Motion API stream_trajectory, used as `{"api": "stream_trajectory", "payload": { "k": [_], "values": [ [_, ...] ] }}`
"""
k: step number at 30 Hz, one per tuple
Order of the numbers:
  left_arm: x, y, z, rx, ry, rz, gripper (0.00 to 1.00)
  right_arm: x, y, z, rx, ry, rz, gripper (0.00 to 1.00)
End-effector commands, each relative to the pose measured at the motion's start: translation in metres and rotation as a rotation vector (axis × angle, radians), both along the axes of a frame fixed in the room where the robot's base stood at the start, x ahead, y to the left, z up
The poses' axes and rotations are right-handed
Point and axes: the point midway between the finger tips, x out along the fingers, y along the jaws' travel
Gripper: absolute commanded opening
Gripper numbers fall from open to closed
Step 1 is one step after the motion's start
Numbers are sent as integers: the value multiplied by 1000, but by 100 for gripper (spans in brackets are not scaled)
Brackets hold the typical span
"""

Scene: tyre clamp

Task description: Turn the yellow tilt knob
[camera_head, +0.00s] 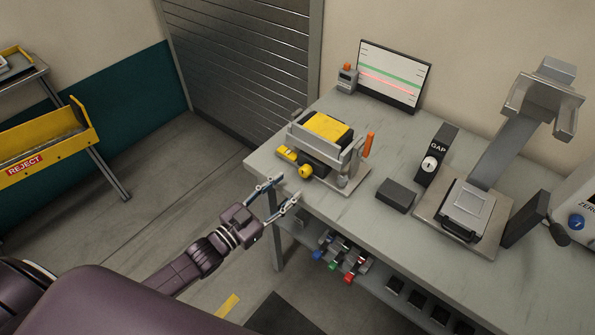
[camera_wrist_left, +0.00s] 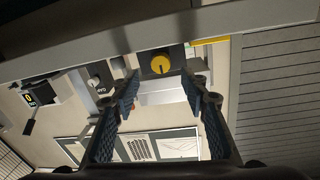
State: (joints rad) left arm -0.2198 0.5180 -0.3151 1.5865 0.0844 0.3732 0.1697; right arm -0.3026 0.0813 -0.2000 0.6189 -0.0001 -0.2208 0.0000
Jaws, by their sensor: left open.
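The yellow tilt knob (camera_head: 305,171) is a small round knob low on the front of a grey clamp fixture (camera_head: 347,160) near the table's left corner. In the left wrist view the knob (camera_wrist_left: 160,64) shows as a yellow disc with a dark pointer line, on a dark block. My left gripper (camera_head: 283,192) is open and empty, just off the table's front edge, its fingers pointing toward the fixture. In the wrist view the knob appears between and beyond the fingertips, apart from them. My right gripper is not in view.
The fixture carries a yellow-topped block (camera_head: 328,127), a yellow piece (camera_head: 286,154) at its left and an orange handle (camera_head: 369,144). A dark block (camera_head: 396,196) and the GAP unit (camera_head: 435,156) stand to the right. Coloured knobs (camera_head: 334,266) sit below the table edge.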

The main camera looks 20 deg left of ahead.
Motion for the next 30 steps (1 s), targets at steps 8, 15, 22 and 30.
{"api": "stream_trajectory", "payload": {
  "k": [8,15,22,30],
  "values": [
    [38,-16,2,2,-1,1,41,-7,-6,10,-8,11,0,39],
    [54,-24,0,3,1,1,41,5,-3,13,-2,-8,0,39],
    [56,-24,0,3,1,1,41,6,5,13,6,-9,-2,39],
    [55,-24,0,3,1,1,20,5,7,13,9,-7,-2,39]
  ]
}}
